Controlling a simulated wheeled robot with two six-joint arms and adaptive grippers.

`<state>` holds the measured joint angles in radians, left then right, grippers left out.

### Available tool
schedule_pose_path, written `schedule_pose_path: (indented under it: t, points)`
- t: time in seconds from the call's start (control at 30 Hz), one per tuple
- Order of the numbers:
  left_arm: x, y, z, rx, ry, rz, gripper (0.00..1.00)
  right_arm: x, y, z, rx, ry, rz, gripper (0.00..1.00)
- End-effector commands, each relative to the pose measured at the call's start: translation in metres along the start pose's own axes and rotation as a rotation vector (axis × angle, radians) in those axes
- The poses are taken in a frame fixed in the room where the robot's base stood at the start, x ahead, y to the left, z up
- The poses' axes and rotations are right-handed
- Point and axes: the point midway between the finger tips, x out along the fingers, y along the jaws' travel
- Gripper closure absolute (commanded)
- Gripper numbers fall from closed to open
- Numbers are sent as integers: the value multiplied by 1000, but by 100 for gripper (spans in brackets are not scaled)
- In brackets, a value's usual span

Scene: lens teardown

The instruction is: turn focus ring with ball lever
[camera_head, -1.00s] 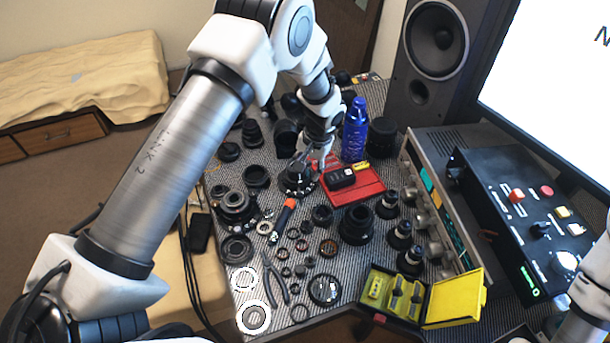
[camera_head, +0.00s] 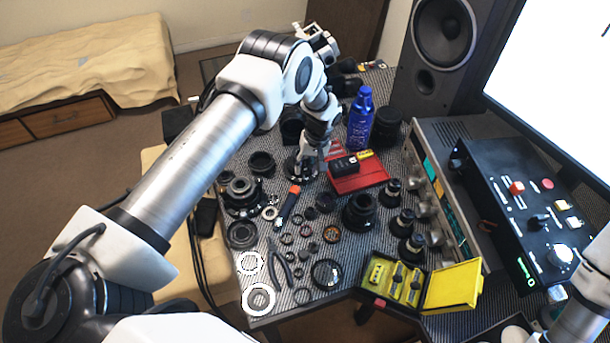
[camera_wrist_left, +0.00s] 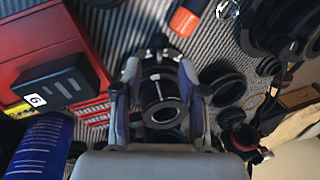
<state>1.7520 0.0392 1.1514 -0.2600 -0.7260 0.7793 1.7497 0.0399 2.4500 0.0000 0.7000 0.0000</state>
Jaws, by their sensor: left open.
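A dark, round lens (camera_wrist_left: 161,88) stands on the striped bench between the two fingers of my left gripper (camera_wrist_left: 160,108) in the left wrist view. Its front shows a grey ring around a dark opening, and small knobs stick out at its upper edge. I cannot tell which of these is the ball lever. In the head view my left gripper (camera_head: 313,164) is low over this lens (camera_head: 294,169) and partly hides it. The fingers are open, one on each side; contact is not clear. My right gripper is out of view.
A red tray (camera_head: 360,182) with a black box lies right of the lens, and a blue bottle (camera_head: 360,122) stands behind. An orange-handled tool (camera_head: 289,203) lies in front. Several lens parts crowd the bench, with a yellow case (camera_head: 452,287) at the front.

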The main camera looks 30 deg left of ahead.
Motion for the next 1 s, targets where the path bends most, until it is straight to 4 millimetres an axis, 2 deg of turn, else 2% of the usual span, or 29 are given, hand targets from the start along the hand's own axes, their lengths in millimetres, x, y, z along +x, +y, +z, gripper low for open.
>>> schedule_pose_path:
  t: [0.03,0.17,0.43,0.47,0.5,0.57,0.87,1.0]
  points:
    - [17,1,0,0,-1,-1,59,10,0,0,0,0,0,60]
    - [35,1,0,1,1,0,59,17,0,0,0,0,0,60]
    - [37,0,0,2,1,0,59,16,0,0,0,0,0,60]
    - [37,0,0,2,1,0,66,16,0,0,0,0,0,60]
    - [37,0,0,2,1,0,80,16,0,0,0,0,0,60]
    - [37,0,0,2,1,0,100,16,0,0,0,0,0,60]
    - [38,-2,0,2,-1,-1,100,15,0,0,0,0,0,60]
    - [39,-13,-1,3,-2,-2,100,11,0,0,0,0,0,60]
